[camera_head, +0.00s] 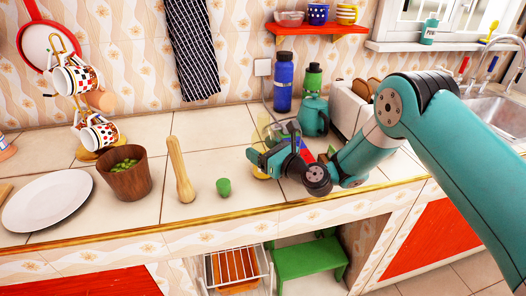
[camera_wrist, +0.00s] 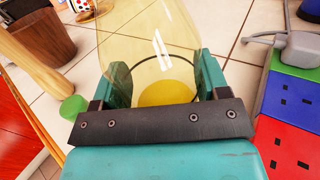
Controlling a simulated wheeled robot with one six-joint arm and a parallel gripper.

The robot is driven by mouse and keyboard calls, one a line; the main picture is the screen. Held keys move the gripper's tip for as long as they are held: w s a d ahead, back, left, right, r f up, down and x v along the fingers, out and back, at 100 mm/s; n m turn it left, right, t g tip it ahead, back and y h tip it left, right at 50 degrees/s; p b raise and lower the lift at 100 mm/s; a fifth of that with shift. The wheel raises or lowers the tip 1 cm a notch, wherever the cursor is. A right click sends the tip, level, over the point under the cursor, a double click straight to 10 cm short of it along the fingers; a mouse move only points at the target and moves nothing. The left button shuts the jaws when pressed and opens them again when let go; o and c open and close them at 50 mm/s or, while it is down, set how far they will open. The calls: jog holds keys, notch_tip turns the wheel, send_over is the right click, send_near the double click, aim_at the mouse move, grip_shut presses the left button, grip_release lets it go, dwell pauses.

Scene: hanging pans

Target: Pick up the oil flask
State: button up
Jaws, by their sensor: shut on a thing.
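The oil flask (camera_wrist: 150,35) is clear glass with yellow oil in the bottom. It stands between the two teal fingers of my gripper (camera_wrist: 164,76) in the wrist view, one finger on each side of the glass. In the head view my gripper (camera_head: 272,153) is shut on the flask at the counter's front part. The flask's yellowish glass (camera_head: 263,122) shows above the fingers, and the fingers hide much of its body. I cannot tell whether its base touches the counter.
A teal teapot (camera_head: 313,117) and bottles are behind. A power strip (camera_wrist: 286,118) with a plug lies close on the right in the wrist view.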

jog(key=shift+r, duration=0.15)
notch_tip(320, 180, up, 20)
jog(key=shift+p, duration=0.35)
